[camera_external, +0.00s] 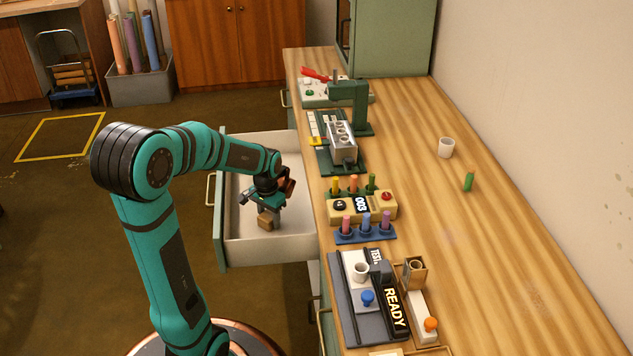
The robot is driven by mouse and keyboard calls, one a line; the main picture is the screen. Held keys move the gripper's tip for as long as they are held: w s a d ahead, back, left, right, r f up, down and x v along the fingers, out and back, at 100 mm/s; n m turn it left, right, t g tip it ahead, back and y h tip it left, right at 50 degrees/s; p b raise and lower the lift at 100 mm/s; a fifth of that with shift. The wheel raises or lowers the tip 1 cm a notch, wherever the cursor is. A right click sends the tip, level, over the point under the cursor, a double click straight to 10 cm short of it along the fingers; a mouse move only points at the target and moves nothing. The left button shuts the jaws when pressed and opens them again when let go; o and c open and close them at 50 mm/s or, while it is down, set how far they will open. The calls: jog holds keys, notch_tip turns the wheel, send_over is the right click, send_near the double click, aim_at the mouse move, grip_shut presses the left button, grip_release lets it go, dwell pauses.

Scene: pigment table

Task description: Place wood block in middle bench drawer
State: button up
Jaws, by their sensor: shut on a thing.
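The wood block (266,221) is a small tan block at the tip of my gripper (266,211). My gripper points down and is shut on the block. Both are over the inside of an open bench drawer (244,172), which is pulled out to the left of the bench. The drawer has a pale inside and a green front with a handle. I cannot tell whether the block touches the drawer floor. Parts of the fingers are hidden by the wrist.
Another handle shows below the bench edge. The rest of the drawer floor looks clear.

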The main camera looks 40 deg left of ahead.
aim_at(269, 215)
jog(key=shift+f, duration=0.1)
jog(key=o, duration=1)
notch_tip(269, 215, up, 12)
